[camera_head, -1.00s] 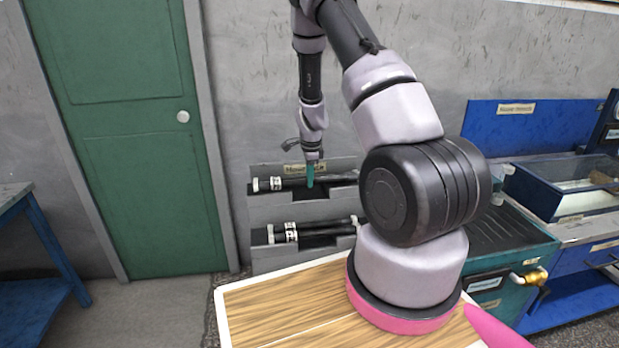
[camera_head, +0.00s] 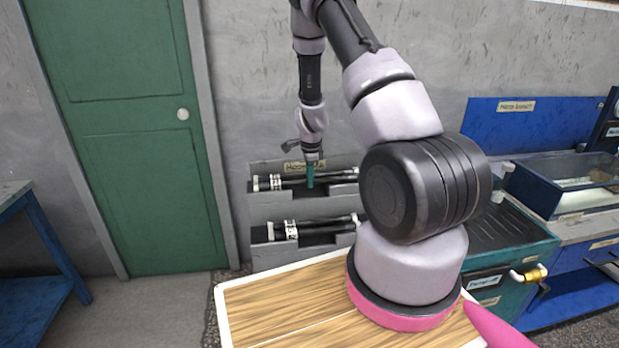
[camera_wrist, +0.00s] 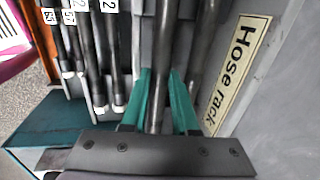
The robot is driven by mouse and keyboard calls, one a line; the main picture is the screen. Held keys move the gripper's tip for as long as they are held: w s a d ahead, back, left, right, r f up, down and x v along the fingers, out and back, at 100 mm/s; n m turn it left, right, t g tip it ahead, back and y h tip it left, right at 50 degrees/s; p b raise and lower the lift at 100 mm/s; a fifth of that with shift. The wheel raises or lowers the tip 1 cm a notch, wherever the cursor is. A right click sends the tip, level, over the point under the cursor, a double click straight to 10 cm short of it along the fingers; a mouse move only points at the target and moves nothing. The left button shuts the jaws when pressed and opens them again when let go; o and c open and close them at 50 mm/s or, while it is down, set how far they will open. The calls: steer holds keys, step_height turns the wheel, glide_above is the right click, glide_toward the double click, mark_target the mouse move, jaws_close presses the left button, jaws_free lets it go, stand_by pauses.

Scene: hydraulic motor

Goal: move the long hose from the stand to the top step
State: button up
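Black hoses lie on a grey two-step hose rack by the wall, some on the upper step (camera_head: 335,178) and some on the lower step (camera_head: 310,228). I cannot tell which is the long hose. My gripper (camera_head: 310,185) points down at the upper step, its green fingers among the hoses there. In the wrist view my gripper (camera_wrist: 160,100) has one finger on each side of a dark hose (camera_wrist: 158,60). The gaps are too small to tell whether the fingers press on it. Another hose (camera_wrist: 203,50) lies right of the fingers.
Several hoses with white number labels (camera_wrist: 88,60) lie left of the fingers in the wrist view. A "Hose rack" sign (camera_wrist: 238,75) is close on the right. A green door (camera_head: 150,180) is at left, a blue table (camera_head: 30,250) lower left, and a workbench (camera_head: 500,240) at right.

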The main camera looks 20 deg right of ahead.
steer(key=o, duration=0.5)
step_height(320, 180, up, 11)
steer(key=s, duration=0.1)
steer(key=shift+s+a+f, duration=0.15)
steer(key=shift+s, duration=0.25)
